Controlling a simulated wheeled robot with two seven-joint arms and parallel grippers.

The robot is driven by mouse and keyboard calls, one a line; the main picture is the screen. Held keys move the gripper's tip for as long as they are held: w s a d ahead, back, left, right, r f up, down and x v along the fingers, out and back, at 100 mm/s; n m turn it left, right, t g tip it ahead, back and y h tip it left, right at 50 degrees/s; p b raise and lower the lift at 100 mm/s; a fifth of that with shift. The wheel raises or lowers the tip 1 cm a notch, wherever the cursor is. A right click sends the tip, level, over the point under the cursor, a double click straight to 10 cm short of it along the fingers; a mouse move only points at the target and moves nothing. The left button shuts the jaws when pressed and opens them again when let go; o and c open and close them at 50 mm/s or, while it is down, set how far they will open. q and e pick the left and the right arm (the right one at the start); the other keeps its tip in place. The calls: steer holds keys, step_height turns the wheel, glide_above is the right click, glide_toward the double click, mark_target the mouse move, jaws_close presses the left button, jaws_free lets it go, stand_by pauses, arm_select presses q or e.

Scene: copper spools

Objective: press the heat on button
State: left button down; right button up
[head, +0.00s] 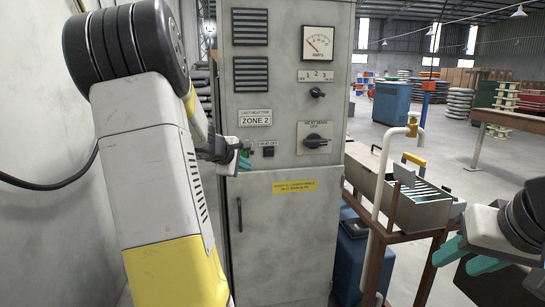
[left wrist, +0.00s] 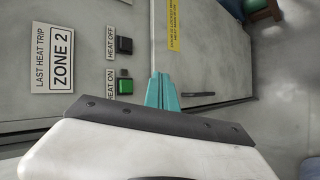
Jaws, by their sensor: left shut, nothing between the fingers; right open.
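The grey cabinet (head: 287,90) has a black HEAT OFF button (head: 268,151) on its front. The left wrist view shows the green HEAT ON button (left wrist: 125,87) unobstructed, beside the black HEAT OFF button (left wrist: 125,45). In the head view the HEAT ON button is hidden behind my left gripper (head: 245,160). That gripper is shut and empty, with teal fingertips (left wrist: 161,78) close to the cabinet front. In the left wrist view they appear to the right of the green button, with a visible gap. My right gripper (head: 455,262) is open and empty at the lower right.
The cabinet also carries a HEAT MAIN knob (head: 314,142), an ammeter (head: 318,43), a ZONE 2 plate (head: 255,118) and a door handle (head: 239,214). A brown cart (head: 411,234) with a cream pipe (head: 378,205) stands at the cabinet's right. A wall borders my left side.

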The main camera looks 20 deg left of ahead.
mark_target(243, 154)
arm_select(q)
steer(key=shift+w+a, duration=0.1)
steer(key=shift+a, duration=0.1)
steer(key=w+a, duration=0.4)
steer(key=w, duration=0.3)
steer(key=shift+w+a, duration=0.25)
steer(key=shift+w+a, duration=0.1)
steer(key=shift+w, duration=0.05)
stand_by(2.1)
steer(key=shift+w+a, duration=0.1)
steer(key=shift+w, duration=0.1)
steer(key=shift+w+a, duration=0.25)
steer(key=shift+w, duration=0.1)
stand_by(0.8)
steer(key=shift+s, duration=0.1)
steer(key=shift+s+d, duration=0.45)
steer(key=shift+s, duration=0.2)
steer(key=shift+s, duration=0.1)
